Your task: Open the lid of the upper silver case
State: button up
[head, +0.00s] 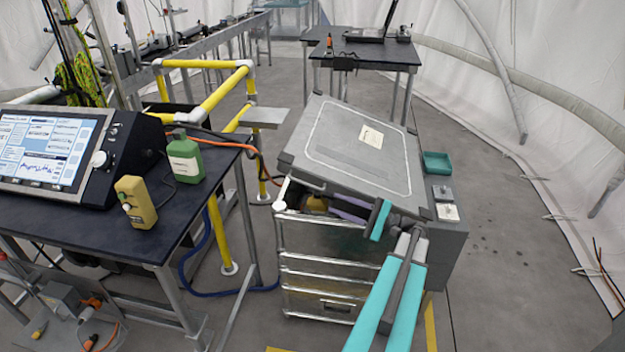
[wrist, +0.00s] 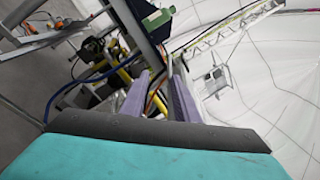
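The upper silver case's grey lid (head: 345,145), with a pale label (head: 370,136), is tilted up and ajar in the head view. Its front edge stands clear of the case body (head: 290,220), and a yellowish thing (head: 316,204) shows in the gap. My gripper (head: 335,208) is at the front gap under the lid's edge, its purple fingers partly hidden by the lid. Whether it touches the lid I cannot tell. In the wrist view the two fingers of my gripper (wrist: 163,78) stand apart with nothing seen between them.
More silver cases (head: 318,285) are stacked below. At left, a dark table (head: 190,220) carries a screen console (head: 60,145), a green bottle (head: 185,158) and a yellow handheld device (head: 135,203). Yellow railing (head: 220,95) stands behind.

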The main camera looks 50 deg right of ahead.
aim_at(313, 180)
jog(key=shift+t, duration=0.4)
jog(key=s+d+r, duration=0.2)
jog(key=shift+s+d+r, duration=0.25)
jog(key=shift+r, duration=0.05)
jog(key=shift+w+a, duration=0.1)
jog(key=p+x, duration=0.4)
jog(key=x, duration=0.9)
jog(key=shift+w, duration=0.35)
grip_shut()
jog(key=c, duration=0.7)
grip_release()
